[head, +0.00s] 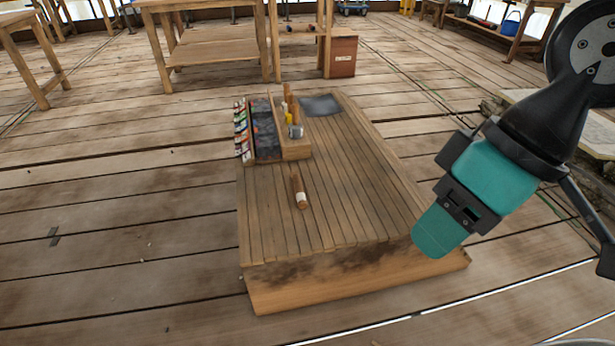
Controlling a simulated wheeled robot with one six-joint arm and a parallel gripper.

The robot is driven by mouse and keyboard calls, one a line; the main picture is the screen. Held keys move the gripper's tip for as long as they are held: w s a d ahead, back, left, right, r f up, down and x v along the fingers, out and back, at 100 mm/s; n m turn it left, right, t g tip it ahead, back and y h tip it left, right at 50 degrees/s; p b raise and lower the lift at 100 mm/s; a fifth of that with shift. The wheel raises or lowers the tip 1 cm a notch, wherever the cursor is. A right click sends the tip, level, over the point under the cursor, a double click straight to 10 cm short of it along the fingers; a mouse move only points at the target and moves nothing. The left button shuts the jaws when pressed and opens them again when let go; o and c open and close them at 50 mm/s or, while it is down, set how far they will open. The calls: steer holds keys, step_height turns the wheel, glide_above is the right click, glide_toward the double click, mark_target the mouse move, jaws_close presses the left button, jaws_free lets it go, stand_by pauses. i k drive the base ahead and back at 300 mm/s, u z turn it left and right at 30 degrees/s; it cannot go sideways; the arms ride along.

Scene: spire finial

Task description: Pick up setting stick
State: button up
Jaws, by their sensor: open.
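A short brown wooden stick (299,190) with a pale band at its near end lies on the slatted top of a low wooden platform (345,190); it looks like the setting stick. It points roughly toward me, and the slats around it are bare. My arm comes in from the upper right, with its teal part over the platform's near right corner, well apart from the stick. The jaws of my gripper cannot be made out in this view.
Behind the stick, a wooden holder (297,153) has upright tools and a small metal cup (295,131). Beside it are a dark tray (265,130) and a row of coloured items (241,130). A grey sheet (320,105) lies at the back. Workbenches stand beyond; plank floor is open at left.

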mark_target(299, 195)
steer(key=u, duration=0.25)
steer(key=i, duration=0.6)
steer(key=u, duration=0.8)
steer(key=i, duration=0.3)
steer(key=u, duration=0.3)
